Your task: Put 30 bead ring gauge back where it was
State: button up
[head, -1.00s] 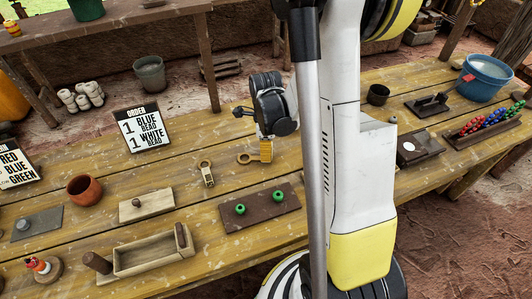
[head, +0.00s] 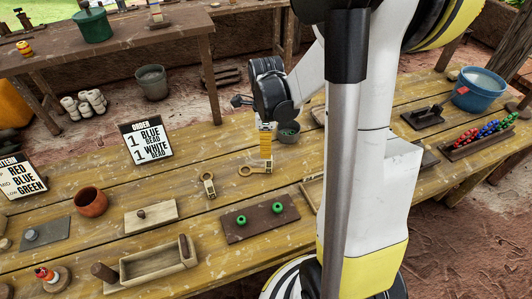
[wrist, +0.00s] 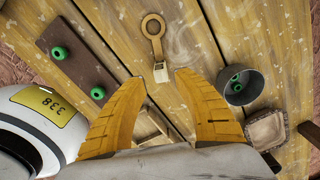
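Two bead ring gauges lie on the plank table. One brass gauge (head: 246,170) lies with its ring to the left and its handle reaching right, beneath my gripper (head: 265,150). The same gauge (wrist: 153,28) shows in the wrist view, its pale handle end between and beyond my fingertips. My gripper (wrist: 160,76) is open and empty, its two yellow fingers wide apart. A second gauge (head: 208,184) lies just left of the first in the head view. I cannot read a number on either gauge, so I cannot tell which is the 30.
A dark board (head: 260,222) with two green beads is nearby. A grey bowl (wrist: 240,85) holding green beads stands to the right. A pale board (head: 150,215), a wooden trough (head: 155,262), a clay pot (head: 90,201) and an order sign (head: 146,143) are left.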

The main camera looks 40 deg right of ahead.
notch_tip(320, 180, up, 2)
jog(key=shift+r, duration=0.2)
jog(key=s+a+r+n+t, duration=0.3)
jog(key=a+r+n, duration=0.3)
jog(key=n, duration=0.7)
jog(key=s+a+r+n+t, duration=0.4)
jog(key=a+r+n, duration=0.3)
jog(key=a+n, duration=0.3)
jog(key=s+n, duration=0.1)
jog(key=n, duration=0.1)
jog(key=shift+s+a+r+n+p, duration=0.15)
jog(key=shift+s+r+n+p, duration=0.15)
jog(key=shift+n, duration=0.1)
